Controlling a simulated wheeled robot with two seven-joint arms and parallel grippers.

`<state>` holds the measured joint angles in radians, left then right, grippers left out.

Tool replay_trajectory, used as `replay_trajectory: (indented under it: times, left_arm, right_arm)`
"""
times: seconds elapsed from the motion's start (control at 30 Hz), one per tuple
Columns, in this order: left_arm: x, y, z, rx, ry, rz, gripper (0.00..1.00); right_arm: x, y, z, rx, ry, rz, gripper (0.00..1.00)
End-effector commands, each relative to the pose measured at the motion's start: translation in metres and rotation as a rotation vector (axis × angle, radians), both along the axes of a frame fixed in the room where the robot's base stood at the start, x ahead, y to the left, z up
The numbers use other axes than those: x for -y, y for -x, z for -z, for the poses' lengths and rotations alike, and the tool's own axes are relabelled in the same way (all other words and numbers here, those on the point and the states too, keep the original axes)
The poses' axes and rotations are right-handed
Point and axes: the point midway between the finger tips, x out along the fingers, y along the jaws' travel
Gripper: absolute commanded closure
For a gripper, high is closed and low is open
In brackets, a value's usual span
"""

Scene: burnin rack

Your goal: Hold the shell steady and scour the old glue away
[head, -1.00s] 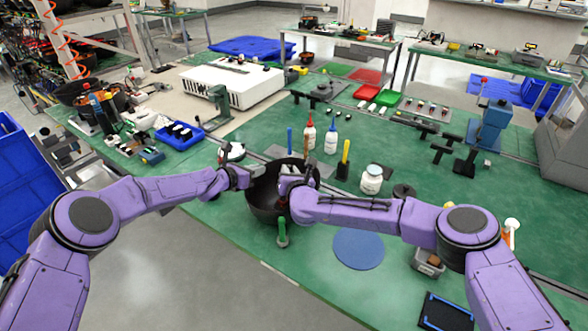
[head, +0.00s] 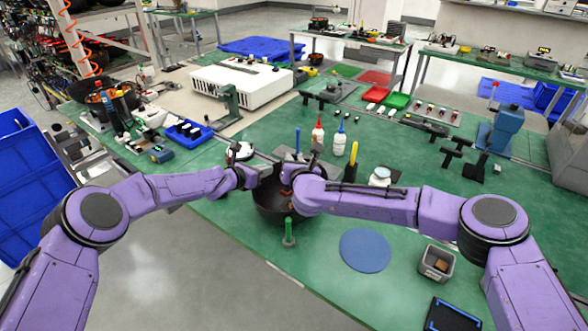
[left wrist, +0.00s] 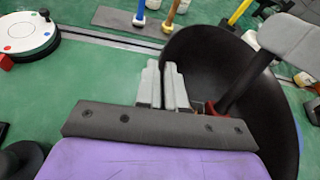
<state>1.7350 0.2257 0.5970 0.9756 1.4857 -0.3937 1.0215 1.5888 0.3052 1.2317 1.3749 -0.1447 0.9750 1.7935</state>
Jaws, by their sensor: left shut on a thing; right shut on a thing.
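The shell is a black, bowl-shaped piece (head: 268,208) at the front edge of the green bench, partly hidden behind my arms. My left gripper (head: 262,174) is shut on its left rim; the left wrist view shows the two pale fingers (left wrist: 165,88) close together at the wall of the shell (left wrist: 208,52). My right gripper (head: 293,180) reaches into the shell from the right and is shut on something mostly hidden. A small reddish patch (left wrist: 211,109) shows inside the shell by the right gripper; I cannot tell whether it is glue or a held tool.
A green post (head: 289,232) stands before the shell. A round blue mat (head: 365,250) and a grey bin (head: 437,262) lie to the right.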

Motion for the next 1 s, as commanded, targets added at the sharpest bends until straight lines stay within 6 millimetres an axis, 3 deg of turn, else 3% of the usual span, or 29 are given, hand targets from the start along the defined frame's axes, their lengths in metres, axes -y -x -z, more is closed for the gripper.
replay_trajectory:
  times: [0.37, 0.7, 1.0]
  left_arm:
    - [0.0, 0.0, 0.0, 0.0, 0.0, 0.0, 1.0]
    - [0.0, 0.0, 0.0, 0.0, 0.0, 0.0, 1.0]
    - [0.0, 0.0, 0.0, 0.0, 0.0, 0.0, 1.0]
  right_arm:
    - [0.0, 0.0, -0.005, 0.001, 0.0, 0.0, 1.0]
    - [0.0, 0.0, -0.034, 0.001, -0.001, 0.0, 1.0]
    - [0.0, 0.0, -0.034, 0.0, 0.0, 0.0, 1.0]
